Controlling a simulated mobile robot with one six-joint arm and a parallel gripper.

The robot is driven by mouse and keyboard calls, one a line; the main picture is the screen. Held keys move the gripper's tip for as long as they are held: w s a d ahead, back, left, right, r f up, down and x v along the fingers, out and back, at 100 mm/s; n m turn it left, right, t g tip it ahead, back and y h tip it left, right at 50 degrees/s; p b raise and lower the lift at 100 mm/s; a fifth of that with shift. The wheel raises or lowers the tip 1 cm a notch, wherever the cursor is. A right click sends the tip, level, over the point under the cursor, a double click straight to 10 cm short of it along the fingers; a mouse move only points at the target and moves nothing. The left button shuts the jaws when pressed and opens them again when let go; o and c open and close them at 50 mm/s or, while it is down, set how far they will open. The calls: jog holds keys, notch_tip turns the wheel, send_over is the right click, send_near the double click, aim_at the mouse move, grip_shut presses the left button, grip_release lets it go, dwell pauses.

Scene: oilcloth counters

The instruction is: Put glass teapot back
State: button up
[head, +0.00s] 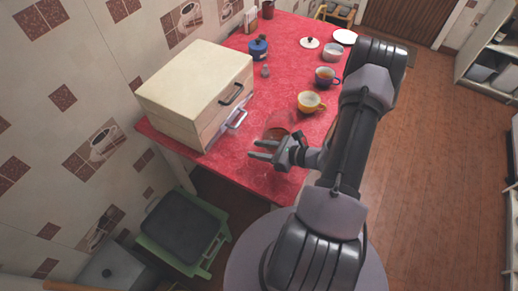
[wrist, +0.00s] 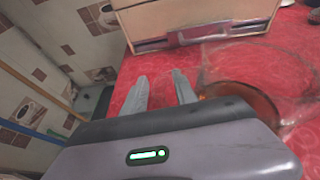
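The glass teapot (head: 279,122) is clear, with amber liquid low in it, and stands on the red counter (head: 283,84) near its front end. My gripper (head: 255,149) is just in front of it and partly covers it in the head view. Whether a finger touches the glass I cannot tell. The teapot's handle is not clear in either view.
A pale wooden box (head: 190,82) with a metal handle stands left of the teapot, close to my fingertips. A green stool (head: 151,239) is below the counter.

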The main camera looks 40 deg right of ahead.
jog(key=shift+r, duration=0.25)
jog(key=p+v, duration=0.3)
jog(key=v, duration=0.9)
